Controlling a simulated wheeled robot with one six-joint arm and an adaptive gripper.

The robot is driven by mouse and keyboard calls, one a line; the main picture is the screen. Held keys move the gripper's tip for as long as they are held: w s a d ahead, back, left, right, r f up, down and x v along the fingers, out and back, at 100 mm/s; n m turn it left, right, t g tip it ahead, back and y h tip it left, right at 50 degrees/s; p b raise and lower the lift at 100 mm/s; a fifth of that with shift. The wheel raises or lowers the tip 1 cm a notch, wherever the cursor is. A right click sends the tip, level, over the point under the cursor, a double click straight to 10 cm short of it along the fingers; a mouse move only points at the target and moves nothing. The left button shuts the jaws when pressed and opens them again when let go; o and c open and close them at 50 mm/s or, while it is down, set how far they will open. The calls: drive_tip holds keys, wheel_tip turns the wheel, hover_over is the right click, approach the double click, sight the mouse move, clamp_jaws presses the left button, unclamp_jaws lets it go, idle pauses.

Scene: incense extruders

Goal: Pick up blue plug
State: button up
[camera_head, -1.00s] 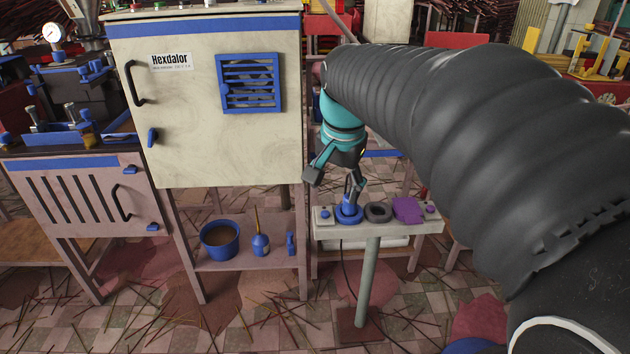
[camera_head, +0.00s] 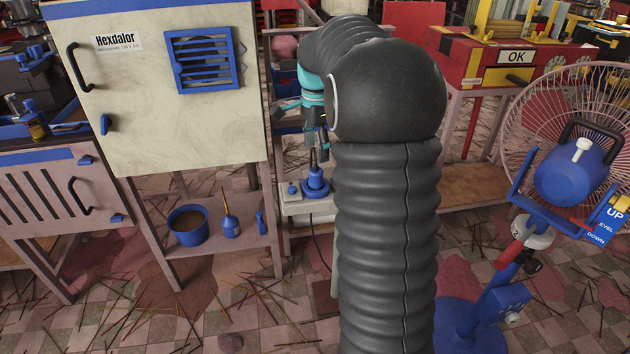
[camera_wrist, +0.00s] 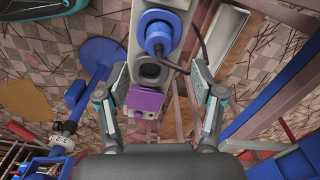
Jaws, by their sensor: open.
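The blue plug (camera_head: 316,181) stands upright on a small pale stand (camera_head: 296,207), with a wide round blue base and a dark upper end. In the wrist view the plug (camera_wrist: 158,36) is near the top centre, with a black cable beside it. My gripper (camera_head: 306,136) is open and empty above the stand, partly hidden by my arm in the head view. In the wrist view my gripper's fingers (camera_wrist: 158,80) are spread on both sides of the stand, and the plug lies beyond the tips, not between them.
A dark round socket (camera_wrist: 150,71) and a purple block (camera_wrist: 145,101) sit on the stand beside the plug. A pale cabinet (camera_head: 200,130) stands to the left, with a blue pot (camera_head: 189,225) on its low shelf. A caged fan (camera_head: 560,120) stands at right.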

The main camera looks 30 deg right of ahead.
sight(315, 170)
drive_tip(key=shift+a+f, duration=0.15)
drive_tip(key=shift+f, duration=4.15)
drive_tip(key=c, duration=1.2)
